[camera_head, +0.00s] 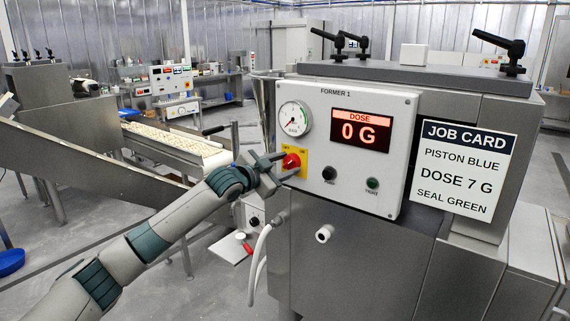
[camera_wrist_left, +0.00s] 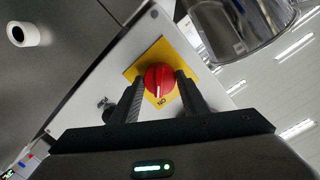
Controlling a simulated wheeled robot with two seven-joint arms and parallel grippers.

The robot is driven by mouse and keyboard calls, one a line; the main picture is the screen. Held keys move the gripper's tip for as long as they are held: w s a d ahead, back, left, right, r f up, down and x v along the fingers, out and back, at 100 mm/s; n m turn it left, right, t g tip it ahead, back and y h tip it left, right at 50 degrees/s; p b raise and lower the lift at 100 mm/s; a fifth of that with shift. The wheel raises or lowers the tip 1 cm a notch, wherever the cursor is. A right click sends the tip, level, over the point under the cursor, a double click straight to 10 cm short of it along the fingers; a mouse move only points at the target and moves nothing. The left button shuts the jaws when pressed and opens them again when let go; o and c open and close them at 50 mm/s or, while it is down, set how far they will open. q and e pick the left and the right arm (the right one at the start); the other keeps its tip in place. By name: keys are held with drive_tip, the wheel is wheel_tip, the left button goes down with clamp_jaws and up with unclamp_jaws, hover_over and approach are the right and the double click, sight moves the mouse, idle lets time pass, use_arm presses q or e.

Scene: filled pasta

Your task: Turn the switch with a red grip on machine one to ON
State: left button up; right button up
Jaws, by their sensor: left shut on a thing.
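The switch with a red grip (camera_head: 291,161) sits on a yellow plate (camera_head: 302,156) at the lower left of the front panel of the machine marked FORMER 1 (camera_head: 412,99). My left gripper (camera_head: 280,165) is at the switch, its fingers on either side of the red grip, shut on it. The left wrist view shows the red grip (camera_wrist_left: 159,83) between the two dark fingers (camera_wrist_left: 160,95), with the ON mark on the plate near it. In the head view the fingers partly cover the plate. My right gripper is not in view.
The panel also carries a round gauge (camera_head: 293,118), a red display reading DOSE 0 G (camera_head: 360,131), a black knob (camera_head: 329,173) and a green button (camera_head: 373,183). A job card (camera_head: 463,167) reads DOSE 7 G. A conveyor with pasta (camera_head: 170,137) stands at left.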

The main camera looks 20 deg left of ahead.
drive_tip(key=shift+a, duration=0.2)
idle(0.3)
use_arm(q)
drive_tip(key=o, duration=1.1)
drive_tip(key=shift+c, duration=0.2)
drive_tip(key=shift+s, duration=0.1)
drive_tip(key=shift+s+a+b, duration=0.2)
drive_tip(key=shift+s+b, duration=0.1)
drive_tip(key=shift+s, duration=0.15)
drive_tip(key=b+v, duration=0.5)
drive_tip(key=v, duration=1.1)
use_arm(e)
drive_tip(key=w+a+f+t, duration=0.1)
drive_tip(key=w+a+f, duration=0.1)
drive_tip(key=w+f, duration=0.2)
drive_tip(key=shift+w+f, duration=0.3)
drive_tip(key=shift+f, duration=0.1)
use_arm(q)
drive_tip(key=shift+s, duration=0.15)
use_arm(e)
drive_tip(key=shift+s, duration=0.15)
